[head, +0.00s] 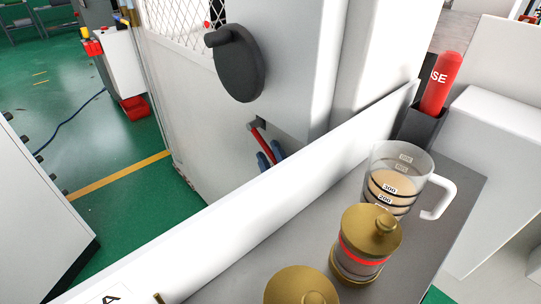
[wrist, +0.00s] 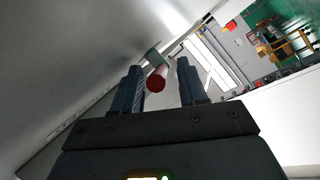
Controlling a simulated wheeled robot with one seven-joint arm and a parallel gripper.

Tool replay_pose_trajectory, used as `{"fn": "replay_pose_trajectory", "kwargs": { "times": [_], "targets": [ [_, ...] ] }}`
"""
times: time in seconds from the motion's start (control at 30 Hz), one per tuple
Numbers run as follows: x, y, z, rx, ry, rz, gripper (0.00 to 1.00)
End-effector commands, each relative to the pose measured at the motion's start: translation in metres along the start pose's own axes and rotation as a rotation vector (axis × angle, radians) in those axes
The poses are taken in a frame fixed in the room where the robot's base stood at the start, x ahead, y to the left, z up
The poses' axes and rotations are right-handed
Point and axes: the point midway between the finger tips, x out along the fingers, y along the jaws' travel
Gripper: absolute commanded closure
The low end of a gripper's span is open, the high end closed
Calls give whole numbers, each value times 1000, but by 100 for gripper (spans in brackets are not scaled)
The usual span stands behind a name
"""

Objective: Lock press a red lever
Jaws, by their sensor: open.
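The red lever (head: 261,138) sticks out from a grey mount on the lower side of the white cabinet in the head view. Its round red end (wrist: 156,82) shows in the wrist view between my two fingers, with the shaft running away to a grey-green mount. My gripper (head: 271,158) is open, its bluish fingers at the lever's lower end. In the wrist view my gripper (wrist: 159,68) has one finger on each side of the lever, with gaps visible. Whether either finger touches it, I cannot tell.
A black round knob (head: 236,65) sits on the cabinet above the lever. A white panel edge (head: 290,165) runs in front.

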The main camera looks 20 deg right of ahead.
Motion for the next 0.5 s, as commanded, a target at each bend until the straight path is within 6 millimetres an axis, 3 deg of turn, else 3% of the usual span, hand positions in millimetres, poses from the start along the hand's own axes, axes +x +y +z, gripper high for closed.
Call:
{"fn": "replay_pose_trajectory", "kwargs": {
  "times": [0.1,0.5],
  "targets": [
    [0,0,0,0,0,0,60],
    [0,0,0,0,0,0,98]
  ]
}}
